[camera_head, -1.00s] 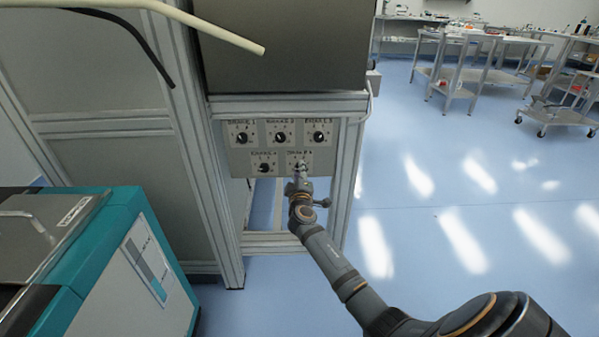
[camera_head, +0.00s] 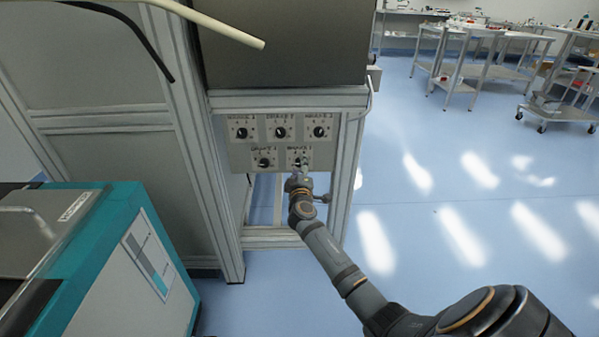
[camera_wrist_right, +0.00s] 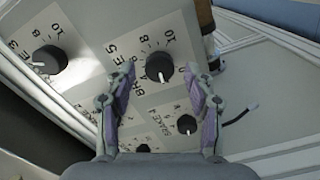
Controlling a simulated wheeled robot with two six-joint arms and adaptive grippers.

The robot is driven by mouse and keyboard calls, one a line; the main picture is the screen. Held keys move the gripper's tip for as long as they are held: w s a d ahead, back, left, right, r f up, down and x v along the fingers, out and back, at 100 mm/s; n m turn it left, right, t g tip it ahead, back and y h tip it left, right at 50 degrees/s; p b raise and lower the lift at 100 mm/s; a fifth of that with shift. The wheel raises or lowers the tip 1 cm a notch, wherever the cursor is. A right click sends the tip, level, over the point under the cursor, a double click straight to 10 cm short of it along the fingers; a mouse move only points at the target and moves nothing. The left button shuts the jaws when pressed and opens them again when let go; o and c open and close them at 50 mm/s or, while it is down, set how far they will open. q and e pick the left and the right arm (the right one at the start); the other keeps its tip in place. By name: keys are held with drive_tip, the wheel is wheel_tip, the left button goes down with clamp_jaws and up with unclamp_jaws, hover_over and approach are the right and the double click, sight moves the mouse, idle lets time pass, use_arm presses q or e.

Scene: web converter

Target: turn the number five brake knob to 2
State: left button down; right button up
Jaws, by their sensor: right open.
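The number five brake knob (camera_head: 297,162) is at the lower right of the knob panel (camera_head: 240,158). It is round and black, and in the right wrist view the BRAKE 5 knob (camera_wrist_right: 159,67) has a white mark pointing down in the picture. The number at that mark is not legible. My right gripper (camera_head: 302,171) is in front of the panel by this knob. In the wrist view its two fingers (camera_wrist_right: 156,88) are apart, with the knob just beyond the gap and nothing gripped. Contact with the panel cannot be told. My left gripper is out of view.
Brake 4's knob (camera_wrist_right: 187,124) and another knob (camera_wrist_right: 49,60) sit close by. A metal frame post (camera_head: 349,185) stands right of the panel. A teal and white machine (camera_head: 160,255) stands at the lower left.

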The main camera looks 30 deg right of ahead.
drive_tip(key=v, duration=1.2)
drive_tip(key=shift+d, duration=0.1)
